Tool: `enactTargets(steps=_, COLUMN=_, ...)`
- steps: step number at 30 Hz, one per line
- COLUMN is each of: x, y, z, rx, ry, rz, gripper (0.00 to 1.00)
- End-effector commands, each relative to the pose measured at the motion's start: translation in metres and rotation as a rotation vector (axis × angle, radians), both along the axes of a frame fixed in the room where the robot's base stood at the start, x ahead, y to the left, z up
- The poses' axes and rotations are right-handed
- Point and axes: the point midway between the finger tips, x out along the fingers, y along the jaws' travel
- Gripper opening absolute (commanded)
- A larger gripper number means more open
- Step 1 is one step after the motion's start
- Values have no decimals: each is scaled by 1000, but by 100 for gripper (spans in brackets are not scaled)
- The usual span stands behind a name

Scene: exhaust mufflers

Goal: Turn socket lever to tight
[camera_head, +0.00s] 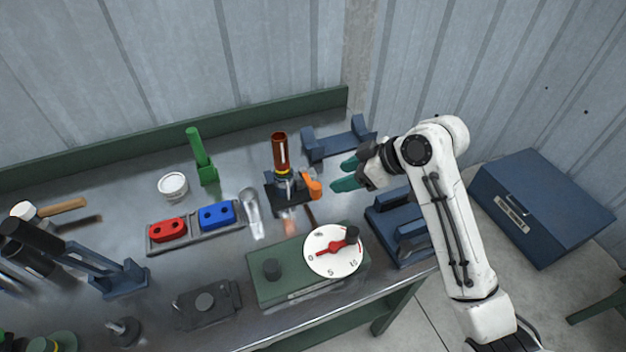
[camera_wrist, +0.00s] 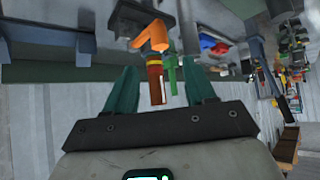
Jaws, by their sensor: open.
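An orange lever (camera_head: 312,187) sits on the right side of a dark socket base (camera_head: 275,197) that holds an upright red-brown tube (camera_head: 280,150) with a yellow band. My gripper (camera_head: 344,174) is open and empty, with its teal fingers pointing left toward the lever, a short gap to its right. In the wrist view, the open fingers (camera_wrist: 158,68) frame the tube (camera_wrist: 155,84), and the orange lever (camera_wrist: 152,37) shows above it, apart from both fingers. I can read no tight mark on the socket.
A green box with a white dial (camera_head: 325,265) and red pointer stands in front of the socket. Blue cradles (camera_head: 335,145) stand behind and at the right. A tray with red and blue blocks (camera_head: 217,215) and a green post (camera_head: 203,160) are to the left.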

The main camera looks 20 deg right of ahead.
Motion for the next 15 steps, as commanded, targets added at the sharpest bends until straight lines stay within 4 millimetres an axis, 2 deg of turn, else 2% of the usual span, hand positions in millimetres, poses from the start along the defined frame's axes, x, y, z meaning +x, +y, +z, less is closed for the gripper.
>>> enactTargets(steps=15, x=42, y=43, z=-59, rx=-2, ry=3, rz=1, gripper=55)
